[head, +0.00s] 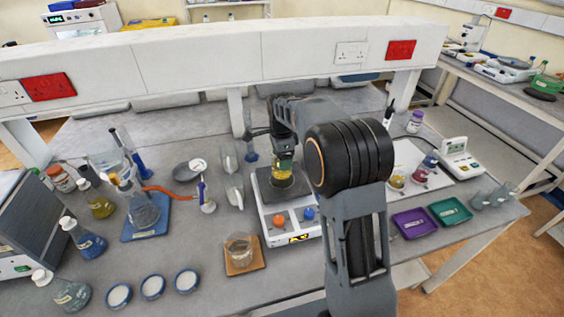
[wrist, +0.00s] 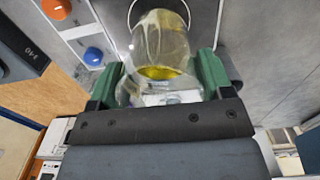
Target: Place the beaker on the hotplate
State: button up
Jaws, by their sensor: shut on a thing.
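The beaker (head: 282,178), clear with yellow liquid in it, is upright over the dark top plate of the hotplate (head: 297,240) in the head view. The hotplate has a white front with an orange and a blue knob. I cannot tell for sure whether the beaker's base touches the plate. My gripper (head: 283,150) is shut on the beaker from above and behind. In the wrist view the beaker (wrist: 160,45) sits between the green fingers of my gripper (wrist: 161,72). Part of the white hotplate panel (wrist: 72,18) with its knobs shows at upper left.
Another beaker (head: 239,248) stands on an orange mat in front of the hotplate, left of centre. Flasks and a blue stand (head: 147,222) are at left. Purple (head: 411,223) and green (head: 449,211) trays lie at right. Three round dishes (head: 152,287) lie near the front edge.

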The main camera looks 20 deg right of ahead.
jog(key=shift+f, duration=1.35)
jog(key=shift+f, duration=0.15)
jog(key=o, duration=1.1)
jog(key=shift+c, duration=0.2)
notch_tip(320, 180, up, 12)
jog(key=f, duration=0.1)
jog(key=s+r+n+t, duration=0.1)
jog(key=s+r+n, duration=0.3)
jog(key=s, duration=0.2)
jog(key=s+f+n+t, duration=0.2)
jog(key=s+f+n, duration=0.1)
jog(key=s+n, duration=0.4)
jog(key=s+f+n+t, duration=0.1)
jog(key=s+f+n, duration=0.2)
jog(key=s+n, duration=0.4)
jog(key=s, duration=0.5)
jog(key=shift+f+t+b, duration=0.3)
jog(key=shift+t+b, duration=0.1)
